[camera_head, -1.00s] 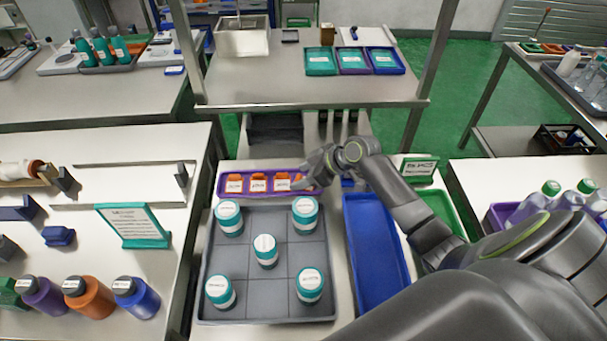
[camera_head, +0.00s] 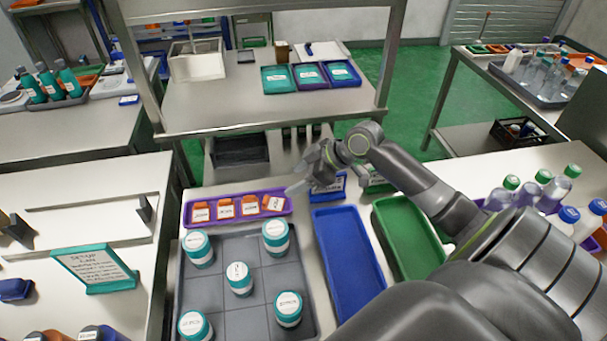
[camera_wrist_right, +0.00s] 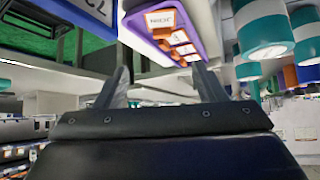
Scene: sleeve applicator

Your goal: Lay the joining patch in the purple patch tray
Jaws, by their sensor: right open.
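The purple patch tray (camera_head: 286,206) lies behind the grey bottle tray. Several orange patches with white labels sit in a row in it. The rightmost patch (camera_head: 273,203) lies at the tray's right end; I cannot tell which is the joining patch. My right gripper (camera_head: 302,184) is open and empty, just above and beyond the tray's right end, apart from the patches. In the right wrist view, the open fingers (camera_wrist_right: 160,78) show with the purple tray (camera_wrist_right: 206,32) and orange patches (camera_wrist_right: 180,37) past them. My left gripper is out of view.
A grey tray (camera_head: 215,315) holds several white bottles with teal lids. A blue tray (camera_head: 347,262) and a green tray (camera_head: 408,238) lie to the right. A blue-framed sign (camera_head: 328,187) stands beside my right gripper. A teal-framed sign (camera_head: 95,268) stands left.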

